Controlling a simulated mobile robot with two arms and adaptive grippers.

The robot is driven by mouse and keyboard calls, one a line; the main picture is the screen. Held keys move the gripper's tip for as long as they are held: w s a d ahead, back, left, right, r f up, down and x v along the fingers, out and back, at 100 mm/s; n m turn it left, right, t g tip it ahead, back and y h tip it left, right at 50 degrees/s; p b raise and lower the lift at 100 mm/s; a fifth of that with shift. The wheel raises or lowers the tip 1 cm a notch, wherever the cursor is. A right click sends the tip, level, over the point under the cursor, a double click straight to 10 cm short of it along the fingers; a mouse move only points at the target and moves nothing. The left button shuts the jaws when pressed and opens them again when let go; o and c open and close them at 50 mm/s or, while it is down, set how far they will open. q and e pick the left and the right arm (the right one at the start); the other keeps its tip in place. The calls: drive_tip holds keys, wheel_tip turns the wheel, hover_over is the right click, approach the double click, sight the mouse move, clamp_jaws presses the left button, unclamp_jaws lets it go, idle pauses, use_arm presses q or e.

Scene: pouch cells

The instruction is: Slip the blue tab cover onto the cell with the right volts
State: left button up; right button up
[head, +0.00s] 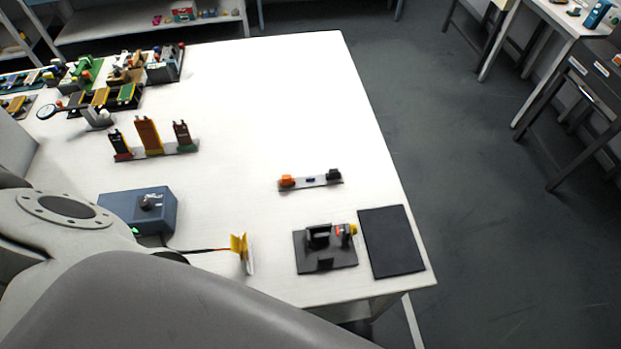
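A small blue piece (310,180), which looks like the blue tab cover, lies in the middle of a narrow grey strip (322,183). An orange piece (287,182) is at the strip's left end and a black piece (333,175) at its right end. Three upright cells stand in a grey rack at the left: a black one (120,144), a taller orange-brown one (148,134) and a dark brown one (182,133). No voltage reading is legible. A large grey link of my arm crosses the lower left; neither gripper shows.
A blue box with a black knob (146,204) has a cable running to an upright yellow piece (239,245). A dark fixture (312,260) and black mat (391,242) lie near the table's right edge. Clutter fills the back left (100,96); the table's middle (270,110) is clear.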

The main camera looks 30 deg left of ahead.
use_arm(q)
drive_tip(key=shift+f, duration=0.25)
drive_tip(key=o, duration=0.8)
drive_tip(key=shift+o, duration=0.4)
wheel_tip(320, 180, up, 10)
drive_tip(key=p, duration=0.6)
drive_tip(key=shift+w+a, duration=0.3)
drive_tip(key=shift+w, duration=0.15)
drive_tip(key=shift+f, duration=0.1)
